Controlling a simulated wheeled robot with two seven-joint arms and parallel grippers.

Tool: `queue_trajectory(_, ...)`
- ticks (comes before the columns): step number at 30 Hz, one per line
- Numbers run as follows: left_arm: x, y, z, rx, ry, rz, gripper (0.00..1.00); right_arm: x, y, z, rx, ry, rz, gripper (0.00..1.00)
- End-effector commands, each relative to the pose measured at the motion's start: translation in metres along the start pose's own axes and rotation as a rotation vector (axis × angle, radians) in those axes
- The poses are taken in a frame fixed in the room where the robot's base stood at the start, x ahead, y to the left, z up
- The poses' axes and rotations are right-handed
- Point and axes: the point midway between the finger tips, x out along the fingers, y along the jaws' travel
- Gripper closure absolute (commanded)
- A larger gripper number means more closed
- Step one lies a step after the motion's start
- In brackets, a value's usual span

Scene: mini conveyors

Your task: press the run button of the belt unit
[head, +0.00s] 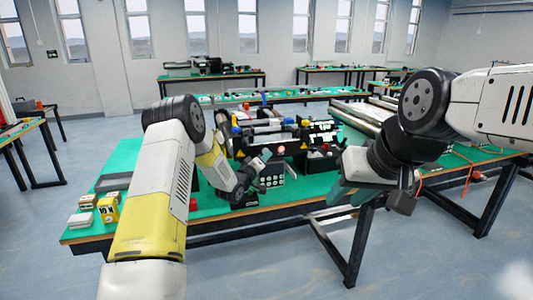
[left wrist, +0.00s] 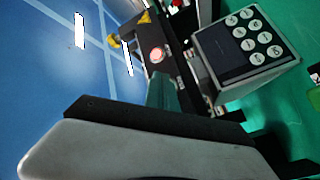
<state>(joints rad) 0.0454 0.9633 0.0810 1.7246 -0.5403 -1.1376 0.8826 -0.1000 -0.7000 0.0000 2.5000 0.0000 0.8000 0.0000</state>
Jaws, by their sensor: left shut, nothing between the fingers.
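The belt unit (head: 268,128) stands on the green bench in the middle of the head view. A dark control box (head: 272,181) with several round pale buttons sits at its front. In the left wrist view the box (left wrist: 246,46) shows its dark screen and buttons; the labels are too small to read. A round red-lit button (left wrist: 157,54) on a dark panel lies left of it. My left gripper (head: 257,164) is shut and empty, close to the control box; I cannot tell whether it touches. My right gripper (head: 403,198) hangs by the bench's front edge, its jaws unclear.
The green bench top (head: 125,158) is clear in places at left. A yellow device (head: 108,209) and small white boxes (head: 82,220) lie at its left end. A roller conveyor (head: 362,116) stands behind my right arm. Orange cable (head: 477,148) lies at right.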

Motion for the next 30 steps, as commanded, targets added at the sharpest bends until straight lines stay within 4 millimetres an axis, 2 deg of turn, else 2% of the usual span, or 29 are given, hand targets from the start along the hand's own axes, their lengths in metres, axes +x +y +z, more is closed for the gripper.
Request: queue_trajectory(30, 0.0058, -0.0043, -0.0040, -0.001, 0.000, 0.000, 1.00, 0.0000, 0.0000, 0.0000, 0.000, 0.000, 0.000, 0.64)
